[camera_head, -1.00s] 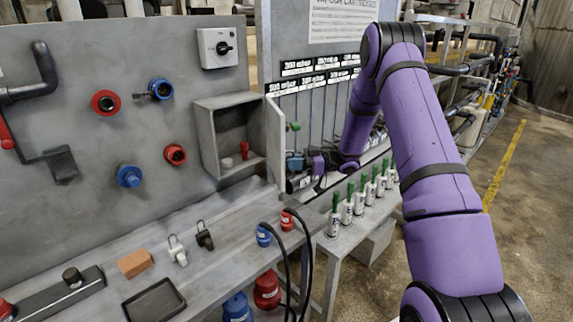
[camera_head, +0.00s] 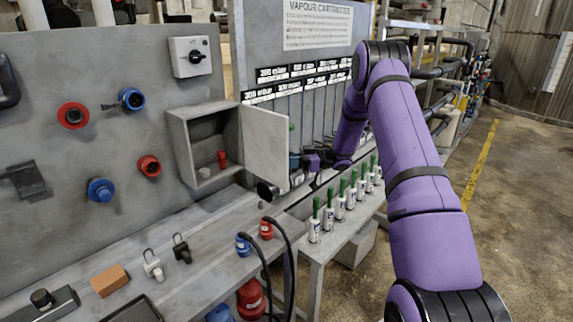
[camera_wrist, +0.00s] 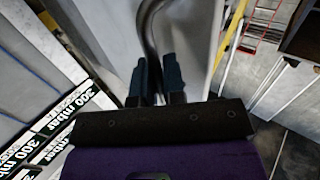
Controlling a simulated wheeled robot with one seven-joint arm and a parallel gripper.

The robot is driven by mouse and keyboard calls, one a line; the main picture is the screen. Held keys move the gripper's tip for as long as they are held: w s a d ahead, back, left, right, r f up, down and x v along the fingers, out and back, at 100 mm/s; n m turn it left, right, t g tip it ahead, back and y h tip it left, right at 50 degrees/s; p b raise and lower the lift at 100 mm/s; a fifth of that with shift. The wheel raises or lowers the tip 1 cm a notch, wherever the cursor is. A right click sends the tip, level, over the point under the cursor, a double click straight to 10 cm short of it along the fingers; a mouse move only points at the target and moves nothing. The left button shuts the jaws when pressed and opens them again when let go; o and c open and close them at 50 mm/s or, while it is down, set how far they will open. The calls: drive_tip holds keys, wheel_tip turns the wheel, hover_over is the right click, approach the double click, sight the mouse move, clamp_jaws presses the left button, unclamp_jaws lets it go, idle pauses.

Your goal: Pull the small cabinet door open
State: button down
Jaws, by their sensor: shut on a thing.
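The small grey cabinet (camera_head: 178,127) is on the panel, and its door (camera_head: 266,147) stands wide open to the right. Inside are a red piece (camera_head: 222,159) and a pale piece (camera_head: 204,173). My gripper (camera_head: 295,162) is on the outer side of the door, partly hidden by it in the head view. In the wrist view, my gripper (camera_wrist: 154,66) has its dark fingers shut on the curved metal door handle (camera_wrist: 149,18). The door face (camera_wrist: 188,35) is beside the fingers there.
Several green-topped cartridges (camera_head: 340,205) stand on a bench below my arm. A labelled cartridge board (camera_head: 300,85) is behind the door. Red and blue plugs (camera_head: 266,229) with black cables are on the lower shelf. Open floor (camera_head: 525,200) is at the right.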

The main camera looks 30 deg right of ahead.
drive_tip(key=shift+w+d, duration=0.3)
drive_tip(key=shift+d, duration=0.15)
idle(0.3)
drive_tip(key=c, duration=1.2)
unclamp_jaws()
drive_tip(key=v, duration=1.1)
drive_tip(key=shift+w, duration=0.1)
